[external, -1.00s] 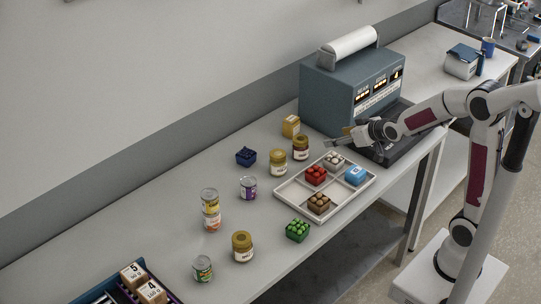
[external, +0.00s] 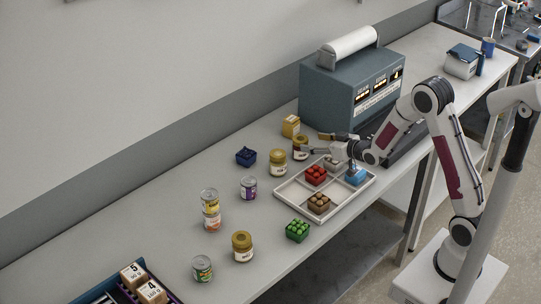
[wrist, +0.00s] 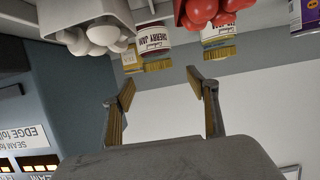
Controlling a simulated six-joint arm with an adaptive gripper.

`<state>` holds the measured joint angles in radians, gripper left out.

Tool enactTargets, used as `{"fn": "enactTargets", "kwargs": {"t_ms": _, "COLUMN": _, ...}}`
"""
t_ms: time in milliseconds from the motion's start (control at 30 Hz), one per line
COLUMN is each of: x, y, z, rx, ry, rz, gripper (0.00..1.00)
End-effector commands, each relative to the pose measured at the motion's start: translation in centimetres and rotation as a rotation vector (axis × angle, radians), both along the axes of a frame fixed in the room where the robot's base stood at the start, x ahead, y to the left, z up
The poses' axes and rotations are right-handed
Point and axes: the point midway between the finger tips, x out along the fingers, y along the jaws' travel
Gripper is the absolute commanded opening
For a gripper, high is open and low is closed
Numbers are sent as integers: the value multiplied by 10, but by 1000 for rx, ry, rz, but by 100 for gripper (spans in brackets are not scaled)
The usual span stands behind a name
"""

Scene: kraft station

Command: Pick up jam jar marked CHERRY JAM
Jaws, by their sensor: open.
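The jar marked CHERRY JAM (wrist: 153,40) has a gold lid, dark contents and a white label with red print. It appears upside down at the top of the wrist view, ahead of the fingers. In the external view, a dark jar with a gold lid (external: 299,153) stands on the table at the left of my fingertips, partly covered by them. My gripper (external: 314,143) is open and empty, reaching left over the tray's far corner. Its two spread fingers also show in the wrist view (wrist: 160,84), with nothing between them.
Another gold-lidded jar (external: 278,164) stands just left, and a yellow box (external: 291,126) behind. The white divided tray (external: 290,193) holds crates of red, white and brown items and a blue box. The blue-grey machine (external: 335,95) stands behind my gripper. Cans stand farther left.

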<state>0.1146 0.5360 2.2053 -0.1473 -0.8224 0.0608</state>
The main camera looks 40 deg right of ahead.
Motion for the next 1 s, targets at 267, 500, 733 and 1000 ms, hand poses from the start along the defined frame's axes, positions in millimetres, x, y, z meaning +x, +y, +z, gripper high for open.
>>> {"fn": "enactTargets", "kwargs": {"t_ms": 267, "x": 1, "y": 0, "z": -1, "rx": 0, "ry": -3, "rz": 0, "gripper": 59}}
{"fn": "enactTargets", "kwargs": {"t_ms": 500, "x": 6, "y": 0, "z": -3, "rx": 0, "ry": -2, "rz": 0, "gripper": 59}}
{"fn": "enactTargets", "kwargs": {"t_ms": 733, "x": 21, "y": 0, "z": -8, "rx": 0, "ry": -1, "rz": 0, "gripper": 59}}
{"fn": "enactTargets", "kwargs": {"t_ms": 1000, "x": 25, "y": 0, "z": -10, "rx": 0, "ry": -1, "rz": 0, "gripper": 59}}
